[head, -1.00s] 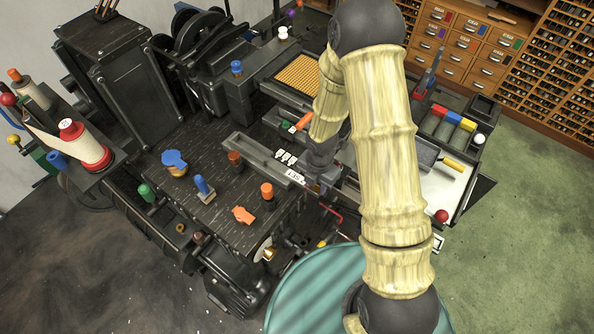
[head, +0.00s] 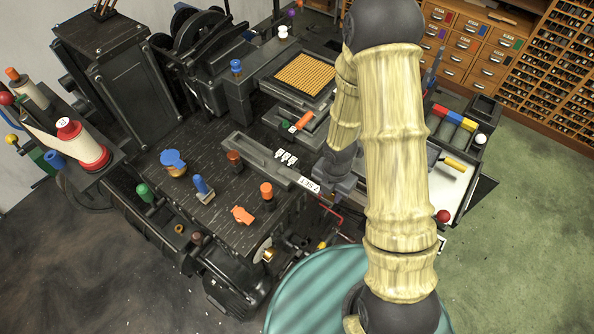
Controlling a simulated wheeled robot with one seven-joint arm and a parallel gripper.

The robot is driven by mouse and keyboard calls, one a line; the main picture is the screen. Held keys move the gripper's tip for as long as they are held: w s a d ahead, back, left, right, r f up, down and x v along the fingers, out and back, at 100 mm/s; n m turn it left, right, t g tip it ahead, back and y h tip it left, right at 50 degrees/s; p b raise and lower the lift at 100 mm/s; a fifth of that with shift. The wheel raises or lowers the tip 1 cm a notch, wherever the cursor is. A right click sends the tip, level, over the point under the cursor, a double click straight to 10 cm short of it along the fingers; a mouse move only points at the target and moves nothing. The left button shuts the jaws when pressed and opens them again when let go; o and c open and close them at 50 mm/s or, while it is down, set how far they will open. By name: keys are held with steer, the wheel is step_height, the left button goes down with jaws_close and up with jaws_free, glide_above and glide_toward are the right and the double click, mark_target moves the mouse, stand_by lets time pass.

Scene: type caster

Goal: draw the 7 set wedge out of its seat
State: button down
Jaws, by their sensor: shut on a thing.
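The 7 set wedge shows its white label (head: 309,184) at the near right end of the long grey channel (head: 262,163), its seat. Part of the label's lettering is legible. The label end stands out at the end of the channel; the rest of the wedge's length is hard to make out. My gripper (head: 327,185) is at this end, shut on the wedge, just right of the label. Its fingertips are small and dark, and partly hidden by the arm.
A red bent rod (head: 331,212) is close below my gripper. A teal round surface (head: 315,290) is in front.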

steer(key=s+d+b, duration=0.1)
steer(key=s+d, duration=0.1)
steer(key=shift+s+d, duration=0.1)
steer(key=shift+d, duration=0.3)
stand_by(0.3)
stand_by(0.3)
